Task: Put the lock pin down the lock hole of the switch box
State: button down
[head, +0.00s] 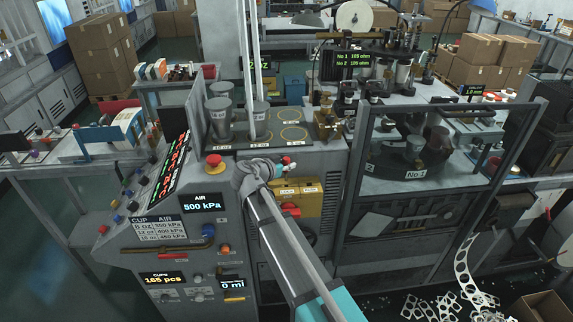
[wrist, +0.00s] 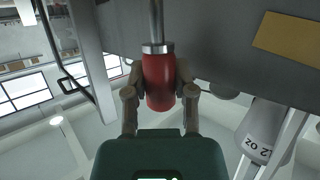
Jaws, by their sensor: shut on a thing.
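In the wrist view, my gripper (wrist: 160,74) is shut on the lock pin (wrist: 158,82), with one finger on each side of its red grip. The pin's metal collar and shaft run out past the fingertips and off the top edge, so the shaft's tip is out of view. In the head view, the yellow switch box (head: 308,207) sits on the machine front, with small labels on top and a red part (head: 290,209) on its face. My arm's end is just above and left of the box. The lock hole cannot be made out.
A red stop button (head: 214,160) and a control panel (head: 209,204) are left of my arm. Grey cups (head: 220,118) stand on the machine top behind it. A framed guard (head: 425,150) stands to the right. A labelled cup (wrist: 262,131) shows in the wrist view.

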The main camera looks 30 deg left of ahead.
aim_at(287, 158)
jog(key=shift+f+b, duration=2.35)
jog(key=shift+f, duration=0.1)
jog(key=shift+f, duration=0.1)
jog(key=shift+c, duration=1.8)
grip_release()
notch_tip(287, 158, up, 9)
jog(key=p, duration=0.8)
jog(key=shift+p, duration=0.4)
jog(key=s+d+r+p, duration=0.1)
jog(key=s+r+p, duration=0.1)
jog(key=s, duration=0.7)
jog(key=shift+d+r+p, duration=0.35)
jog(key=shift+r+p, duration=0.05)
jog(key=shift+s, duration=0.1)
